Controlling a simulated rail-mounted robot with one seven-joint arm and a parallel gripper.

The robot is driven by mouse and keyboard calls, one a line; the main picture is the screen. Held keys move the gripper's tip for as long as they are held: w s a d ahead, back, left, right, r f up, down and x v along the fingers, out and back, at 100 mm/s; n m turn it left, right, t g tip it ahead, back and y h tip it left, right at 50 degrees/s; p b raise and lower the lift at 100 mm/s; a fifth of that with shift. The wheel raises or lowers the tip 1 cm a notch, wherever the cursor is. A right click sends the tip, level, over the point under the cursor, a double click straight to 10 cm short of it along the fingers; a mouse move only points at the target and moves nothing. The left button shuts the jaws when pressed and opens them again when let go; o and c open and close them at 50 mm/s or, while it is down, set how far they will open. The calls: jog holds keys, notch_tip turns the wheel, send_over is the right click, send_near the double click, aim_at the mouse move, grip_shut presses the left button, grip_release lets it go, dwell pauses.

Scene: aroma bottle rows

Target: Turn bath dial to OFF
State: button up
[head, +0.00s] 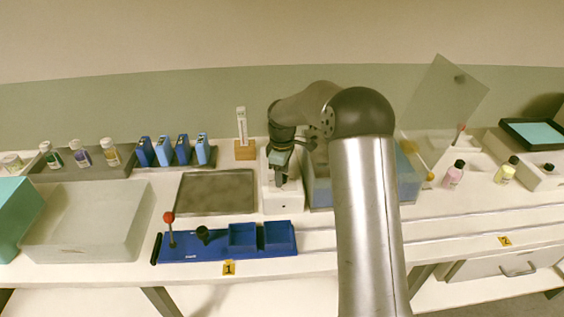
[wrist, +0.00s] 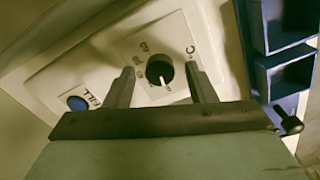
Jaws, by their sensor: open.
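The bath dial (wrist: 160,70) is a round black knob with a white pointer line, set on a white control panel (wrist: 120,40) with printed marks around it. In the wrist view the pointer aims toward the bottom of the picture; the marks are too small to read surely. My gripper (wrist: 160,82) is open, with one finger on each side of the dial. I cannot tell whether the fingers touch it. In the head view my gripper (head: 282,180) is over the white control box (head: 283,202) left of the water bath (head: 318,190); the dial is hidden there.
A blue button (wrist: 77,103) is on the same panel. A blue rack (head: 205,250) with a red-knobbed lever (head: 168,217) lies in front. A grey tray (head: 215,192) is left of the control box. Bottles (head: 453,174) stand at the right. A tilted clear lid (head: 445,105) rises behind the bath.

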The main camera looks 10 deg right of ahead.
notch_tip(320, 180, up, 17)
jog(key=b, duration=0.1)
jog(key=shift+r, duration=0.15)
dwell(0.4)
